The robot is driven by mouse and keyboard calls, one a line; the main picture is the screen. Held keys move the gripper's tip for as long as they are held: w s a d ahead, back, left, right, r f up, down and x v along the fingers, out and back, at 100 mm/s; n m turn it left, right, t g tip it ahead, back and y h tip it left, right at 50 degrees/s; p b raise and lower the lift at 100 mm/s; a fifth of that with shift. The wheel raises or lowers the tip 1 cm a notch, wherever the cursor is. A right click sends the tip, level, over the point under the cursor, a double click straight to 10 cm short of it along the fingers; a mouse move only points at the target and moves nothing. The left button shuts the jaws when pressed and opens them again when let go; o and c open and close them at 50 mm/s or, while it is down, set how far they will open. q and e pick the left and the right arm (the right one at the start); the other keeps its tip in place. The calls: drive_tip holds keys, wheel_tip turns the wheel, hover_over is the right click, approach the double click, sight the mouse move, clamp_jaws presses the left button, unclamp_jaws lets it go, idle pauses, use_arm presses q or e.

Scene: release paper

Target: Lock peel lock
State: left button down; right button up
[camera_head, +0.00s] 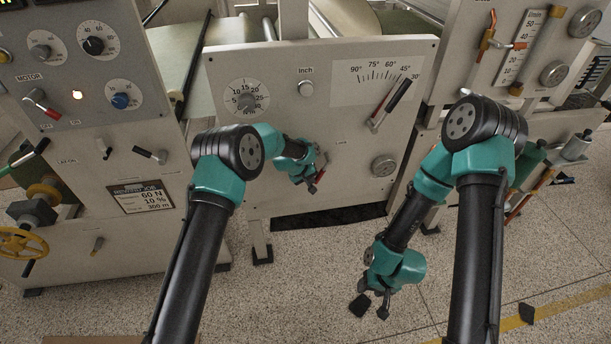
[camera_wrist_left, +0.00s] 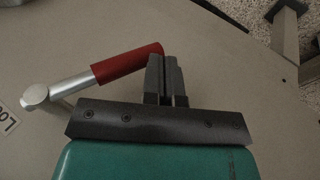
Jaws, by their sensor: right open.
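The lock lever (camera_wrist_left: 125,66) has a silver stem and a red grip. In the left wrist view it slants up to the right from a round pivot, beside a partly cut-off label. In the head view its red end (camera_head: 319,176) shows low on the middle panel. My left gripper (camera_head: 316,183) is at that end. In the left wrist view its fingers (camera_wrist_left: 165,62) are close together, with the grip's tip at the left finger's end. I see no grip between them. My right gripper (camera_head: 372,306) is open and empty, hanging low over the floor. Pale sheet material (camera_head: 190,70) runs behind the panel.
The middle panel (camera_head: 235,150) also carries a dial (camera_head: 246,98), an Inch button (camera_head: 306,88), a knob (camera_head: 384,165) and an angle-scale lever (camera_head: 390,104). A control cabinet (camera_head: 60,150) stands left. Another unit with rods stands right. Speckled floor (camera_head: 310,290) in front is open.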

sight(317, 181)
use_arm(q)
drive_tip(key=shift+w+d+f, duration=0.1)
drive_tip(key=shift+d+f, duration=0.9)
drive_tip(key=shift+d, duration=0.25)
drive_tip(key=s+a+r, duration=0.1)
drive_tip(key=s+a, duration=0.1)
drive_tip(key=a, duration=0.4)
drive_tip(key=s+a+r, duration=0.1)
drive_tip(key=s+a, duration=0.1)
drive_tip(key=a, duration=0.5)
drive_tip(key=shift+r, duration=0.25)
drive_tip(key=shift+s+a, duration=0.1)
